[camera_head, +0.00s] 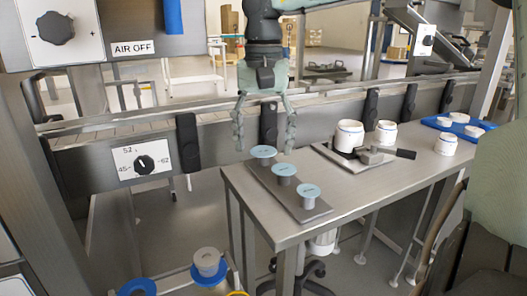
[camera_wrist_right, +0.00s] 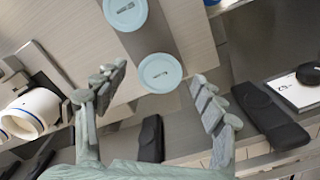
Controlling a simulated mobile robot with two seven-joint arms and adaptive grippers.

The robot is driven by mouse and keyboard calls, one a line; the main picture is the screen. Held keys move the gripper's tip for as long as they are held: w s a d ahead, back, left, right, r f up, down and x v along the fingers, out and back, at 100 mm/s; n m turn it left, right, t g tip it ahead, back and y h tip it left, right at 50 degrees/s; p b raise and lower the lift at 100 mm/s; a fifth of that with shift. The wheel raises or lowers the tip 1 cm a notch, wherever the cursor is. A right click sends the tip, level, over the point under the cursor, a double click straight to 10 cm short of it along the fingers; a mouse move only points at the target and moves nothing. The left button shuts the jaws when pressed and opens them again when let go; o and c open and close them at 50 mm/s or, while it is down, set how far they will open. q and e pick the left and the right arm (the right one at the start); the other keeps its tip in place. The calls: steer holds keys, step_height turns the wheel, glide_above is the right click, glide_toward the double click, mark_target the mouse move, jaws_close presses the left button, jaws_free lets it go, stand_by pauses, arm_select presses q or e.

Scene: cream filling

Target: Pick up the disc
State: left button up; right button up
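Three light-blue round discs stand in a row on a grey strip (camera_head: 308,208) along the left end of the steel table: a far disc (camera_head: 263,152), a middle disc (camera_head: 285,170) and a near disc (camera_head: 308,191). Each sits on a grey stem or base. My right gripper (camera_head: 264,140) points down at the far disc with its fingers spread. In the right wrist view the open fingers (camera_wrist_right: 155,100) flank the end disc (camera_wrist_right: 160,72), which lies slightly beyond the tips. Another disc (camera_wrist_right: 125,12) shows farther up. My left gripper is not in view.
On the steel table (camera_head: 360,195), white jars (camera_head: 349,136) and a grey tool with a dark handle (camera_head: 375,155) stand to the right. A blue tray (camera_head: 453,125) with white lids is farther right. A rail and dark-handled machine panel (camera_head: 150,165) run behind the gripper.

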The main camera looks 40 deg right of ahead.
steer(key=c, duration=0.7)
steer(key=shift+c, duration=0.2)
